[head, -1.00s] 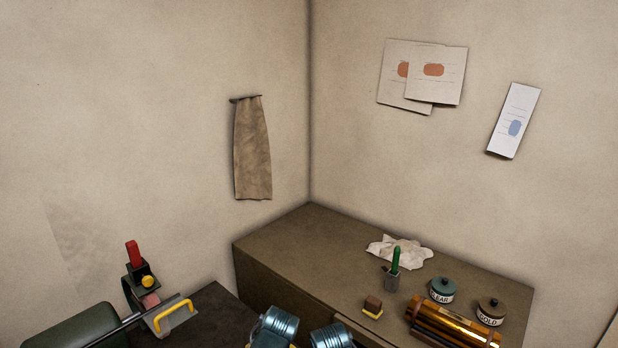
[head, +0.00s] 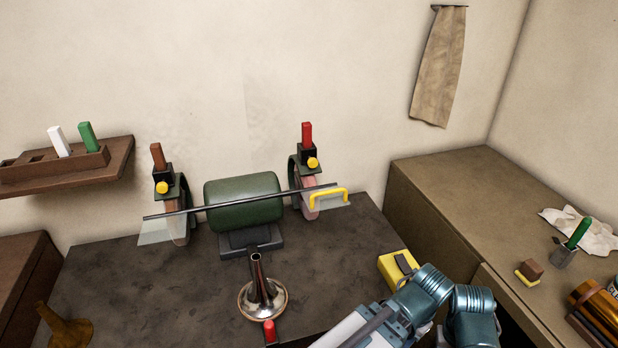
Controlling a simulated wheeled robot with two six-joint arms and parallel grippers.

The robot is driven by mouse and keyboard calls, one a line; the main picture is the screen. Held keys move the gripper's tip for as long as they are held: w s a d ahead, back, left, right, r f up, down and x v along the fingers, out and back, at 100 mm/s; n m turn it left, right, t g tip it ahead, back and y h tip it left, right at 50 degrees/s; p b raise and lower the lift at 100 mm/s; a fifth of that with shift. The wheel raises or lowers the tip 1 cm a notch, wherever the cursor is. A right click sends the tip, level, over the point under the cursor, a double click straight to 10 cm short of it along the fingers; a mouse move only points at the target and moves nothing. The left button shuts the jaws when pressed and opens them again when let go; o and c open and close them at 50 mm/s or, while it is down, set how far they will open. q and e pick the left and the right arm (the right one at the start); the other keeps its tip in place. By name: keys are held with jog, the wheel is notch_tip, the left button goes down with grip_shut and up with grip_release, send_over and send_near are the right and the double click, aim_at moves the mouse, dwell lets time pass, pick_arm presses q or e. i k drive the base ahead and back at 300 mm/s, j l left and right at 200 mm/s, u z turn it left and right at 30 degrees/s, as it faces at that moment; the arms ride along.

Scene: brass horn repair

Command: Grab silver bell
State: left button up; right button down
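The silver bell (head: 262,298) stands on the dark workbench (head: 120,290) with its flared rim down and its narrow neck up, in front of the green motor. Teal and white links of my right arm come in at the lower right of the head view, to the right of the bell and apart from it in the picture. The fingers of my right gripper do not show. My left gripper is not in view.
A buffing machine (head: 243,203) with wheels and a long rod stands behind the bell. A small red-topped object (head: 269,331) is just in front of it. A brass bell (head: 62,328) is at the lower left. A yellow box (head: 398,270) lies near my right arm.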

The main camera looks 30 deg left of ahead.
aim_at(264, 297)
jog(key=k+j+u, duration=0.1)
jog(key=u, duration=0.3)
jog(key=k+j+u, duration=0.2)
jog(key=u, duration=0.15)
jog(key=k+j+u, duration=0.1)
jog(key=u, duration=0.3)
jog(key=j, duration=0.1)
